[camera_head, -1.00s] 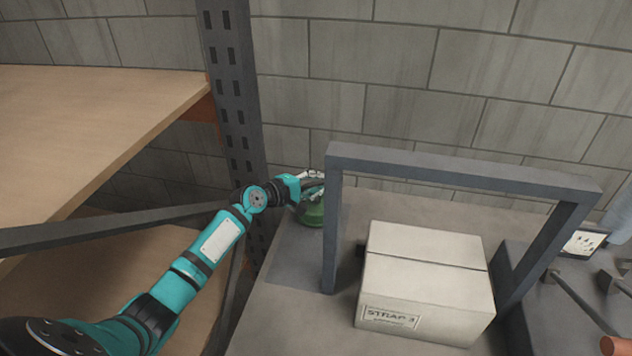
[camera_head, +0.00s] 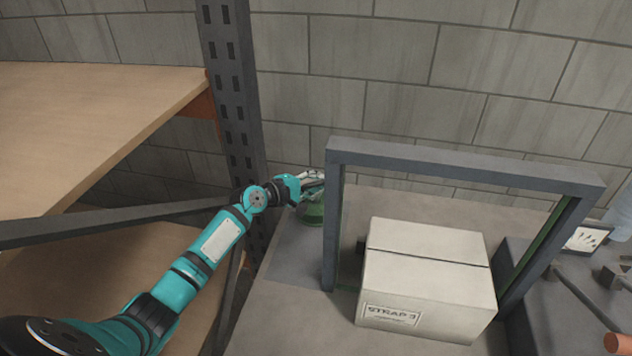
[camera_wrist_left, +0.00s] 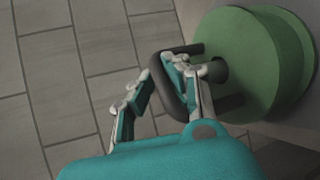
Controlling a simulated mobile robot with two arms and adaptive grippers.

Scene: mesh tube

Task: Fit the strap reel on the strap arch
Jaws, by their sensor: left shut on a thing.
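The strap reel, a green spool with two discs (camera_head: 312,213), is beside the left post of the grey strap arch (camera_head: 460,168), partly hidden by that post. It fills the right of the left wrist view (camera_wrist_left: 250,65). A dark bent bar (camera_wrist_left: 166,78) shows near its hub, like a crank or handle. My left gripper (camera_head: 314,181) is at the reel's top; in the wrist view its fingers (camera_wrist_left: 155,95) are around the dark bar, shut on it as far as I can tell. Thin green strips line the inner arch posts (camera_head: 548,240). My right gripper is not in view.
A closed carton (camera_head: 425,265) labelled STRAP stands under the arch. A wooden shelf (camera_head: 90,110) and a perforated grey upright (camera_head: 229,90) are at the left. A block wall stands behind. A gauge panel (camera_head: 584,239) and levers are at the right.

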